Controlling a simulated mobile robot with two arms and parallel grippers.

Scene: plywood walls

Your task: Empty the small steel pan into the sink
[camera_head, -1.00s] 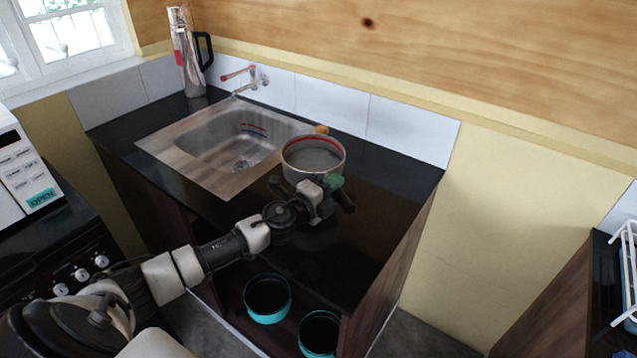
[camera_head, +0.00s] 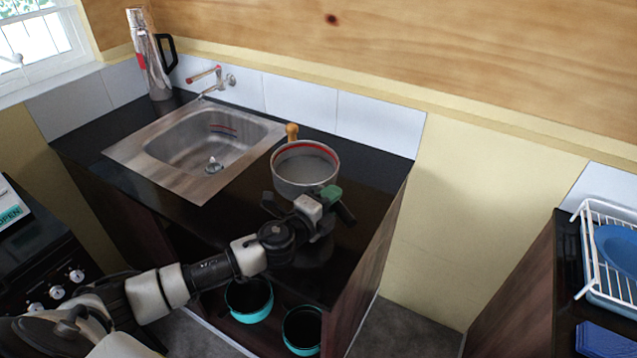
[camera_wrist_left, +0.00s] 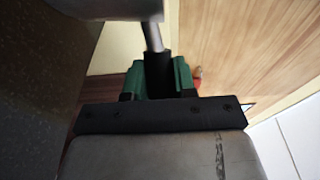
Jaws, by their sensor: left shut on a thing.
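The small steel pan (camera_head: 305,185) is upright above the black counter, to the right of the sink. A red line runs inside its rim; I cannot make out its contents. My left gripper (camera_head: 322,200) is at the pan's near side, shut on its handle. In the left wrist view its green fingers close around the dark handle (camera_wrist_left: 157,72), with the pan's steel side (camera_wrist_left: 105,8) at the top. The sink (camera_head: 180,160) is a steel basin with a drain, set in the counter. My right gripper is not in view.
A tap (camera_head: 212,80) is on the wall behind the sink, and a tall steel flask (camera_head: 150,60) stands at the back left. A wooden knob (camera_head: 291,131) shows behind the pan. Teal pots (camera_head: 248,300) sit on the shelf below. A white dish rack (camera_head: 590,240) is at right.

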